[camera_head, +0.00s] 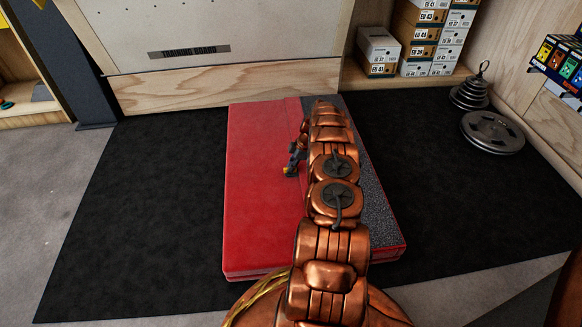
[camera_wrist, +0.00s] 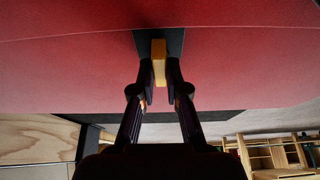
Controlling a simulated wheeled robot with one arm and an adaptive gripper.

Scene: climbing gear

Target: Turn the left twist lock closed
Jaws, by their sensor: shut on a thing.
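A red pad (camera_head: 262,215) lies on the black mat. In the wrist view its red surface (camera_wrist: 80,65) fills the upper part, with a dark plate (camera_wrist: 176,40) on it. A yellow-tan tab (camera_wrist: 158,50), apparently the left twist lock, stands at this plate. My gripper (camera_wrist: 159,70) has a dark finger on each side of the tab and is shut on it. In the head view my gripper (camera_head: 292,160) is over the red top, left of my arm, with a bit of yellow at its tip. How far the lock is turned cannot be told. No second lock shows; my arm covers part of the pad.
A training board (camera_head: 200,35) stands behind the pad. Shoe boxes (camera_head: 420,40) are stacked at the back right, near weight plates (camera_head: 492,132). The black mat (camera_head: 130,200) is clear left of the pad.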

